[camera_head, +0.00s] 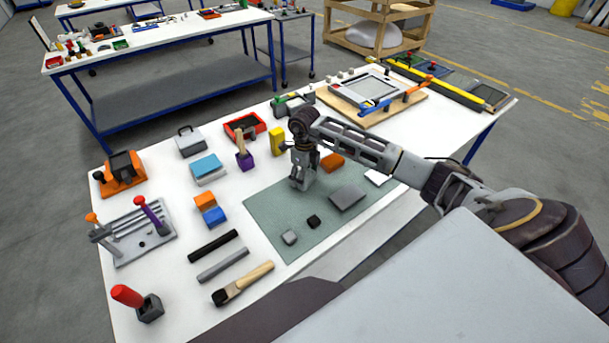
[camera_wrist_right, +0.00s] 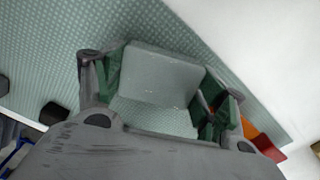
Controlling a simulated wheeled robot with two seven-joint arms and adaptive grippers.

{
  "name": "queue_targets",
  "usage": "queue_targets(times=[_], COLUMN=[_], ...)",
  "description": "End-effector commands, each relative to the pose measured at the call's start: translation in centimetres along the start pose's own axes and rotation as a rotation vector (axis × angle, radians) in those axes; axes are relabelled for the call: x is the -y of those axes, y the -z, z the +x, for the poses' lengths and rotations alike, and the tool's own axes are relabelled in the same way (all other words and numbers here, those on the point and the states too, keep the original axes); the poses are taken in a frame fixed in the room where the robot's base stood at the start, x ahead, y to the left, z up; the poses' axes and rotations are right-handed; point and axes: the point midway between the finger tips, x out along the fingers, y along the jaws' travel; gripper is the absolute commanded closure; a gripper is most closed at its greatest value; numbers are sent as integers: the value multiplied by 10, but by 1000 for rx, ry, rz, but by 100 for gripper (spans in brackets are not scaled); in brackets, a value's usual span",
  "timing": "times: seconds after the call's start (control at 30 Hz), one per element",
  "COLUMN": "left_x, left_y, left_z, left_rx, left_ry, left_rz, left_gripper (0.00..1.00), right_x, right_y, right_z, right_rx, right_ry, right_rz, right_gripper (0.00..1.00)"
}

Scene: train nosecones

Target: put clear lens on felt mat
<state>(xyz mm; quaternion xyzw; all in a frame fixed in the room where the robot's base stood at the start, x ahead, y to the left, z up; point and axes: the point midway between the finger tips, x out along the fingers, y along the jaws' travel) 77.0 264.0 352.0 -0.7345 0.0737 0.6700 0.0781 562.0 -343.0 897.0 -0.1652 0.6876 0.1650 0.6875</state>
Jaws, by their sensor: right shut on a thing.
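The green felt mat (camera_head: 268,213) lies on the white table, and its textured surface fills much of the right wrist view (camera_wrist_right: 45,50). My right gripper (camera_head: 301,184) points down over the mat's back part. In the right wrist view the green-padded fingers of this gripper (camera_wrist_right: 160,92) are shut on the clear lens (camera_wrist_right: 162,75), a pale see-through squarish plate. The lens is over the mat; I cannot tell whether it touches it. In the head view I cannot make the lens out at the fingertips. My left gripper is not in view.
On the mat are a grey block (camera_head: 347,197), a small black block (camera_head: 313,221), a small grey piece (camera_head: 289,237) and an orange block (camera_head: 332,162). A purple holder (camera_head: 244,160) and yellow block (camera_head: 277,141) stand behind.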

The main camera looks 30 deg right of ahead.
Motion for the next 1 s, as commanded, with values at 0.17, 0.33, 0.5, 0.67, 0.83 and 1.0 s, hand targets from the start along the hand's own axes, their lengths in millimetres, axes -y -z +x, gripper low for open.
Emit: queue_targets(times=[0.17,0.33,0.5,0.67,0.83,1.0], left_x=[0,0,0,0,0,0], left_y=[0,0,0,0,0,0], left_z=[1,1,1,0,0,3], left_rx=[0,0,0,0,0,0], left_ry=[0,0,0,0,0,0], left_rz=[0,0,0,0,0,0], left_gripper=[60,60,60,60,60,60], right_x=[0,0,0,0,0,1], right_y=[0,0,0,0,0,-1], right_z=[1,1,1,0,-7,-26], right_rx=[0,0,0,0,2,3], right_ry=[0,0,0,0,1,2], right_rz=[0,0,0,0,0,-1], right_gripper=[12,7,7,7,7,7])
